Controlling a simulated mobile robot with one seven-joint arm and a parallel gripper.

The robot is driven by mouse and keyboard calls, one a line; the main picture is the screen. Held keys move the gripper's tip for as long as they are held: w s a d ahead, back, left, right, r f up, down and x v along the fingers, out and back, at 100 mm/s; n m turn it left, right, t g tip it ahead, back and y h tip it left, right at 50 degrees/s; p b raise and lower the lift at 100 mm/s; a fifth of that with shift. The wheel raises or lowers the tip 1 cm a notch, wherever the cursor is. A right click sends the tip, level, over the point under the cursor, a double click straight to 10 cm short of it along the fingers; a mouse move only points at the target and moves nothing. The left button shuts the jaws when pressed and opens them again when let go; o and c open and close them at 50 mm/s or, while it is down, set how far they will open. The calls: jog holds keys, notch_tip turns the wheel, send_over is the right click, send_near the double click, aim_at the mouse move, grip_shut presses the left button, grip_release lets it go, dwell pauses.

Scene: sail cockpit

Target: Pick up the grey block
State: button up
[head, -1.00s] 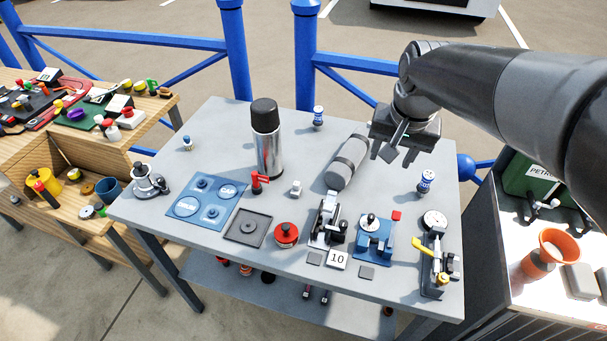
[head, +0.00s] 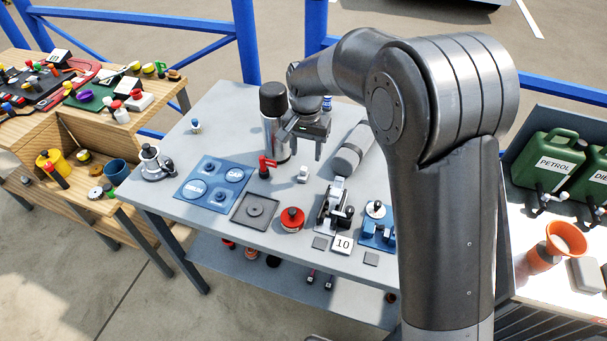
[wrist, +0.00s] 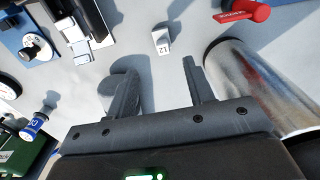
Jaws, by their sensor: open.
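The small light-grey block (head: 303,174) stands on the grey table, just right of the red-handled piece. In the wrist view the block (wrist: 161,42) shows a face marked 12 and lies just beyond the fingertips, roughly in line with the gap between them. My gripper (head: 308,152) is above the table, near the flask and a little above the block. In the wrist view my gripper (wrist: 160,68) is open, with nothing between its fingers.
The steel flask (head: 275,135) stands close beside my gripper. The red-handled piece (head: 266,166) is left of the block. A grey cylinder (head: 352,150) lies to its right and a black-and-silver clamp (head: 334,205) is in front. Some bare tabletop surrounds the block.

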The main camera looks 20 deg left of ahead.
aim_at(304, 169)
jog(key=f, duration=0.7)
jog(key=shift+s+a+f, duration=0.15)
jog(key=shift+a+f, duration=0.1)
jog(key=shift+f, duration=0.15)
grip_shut()
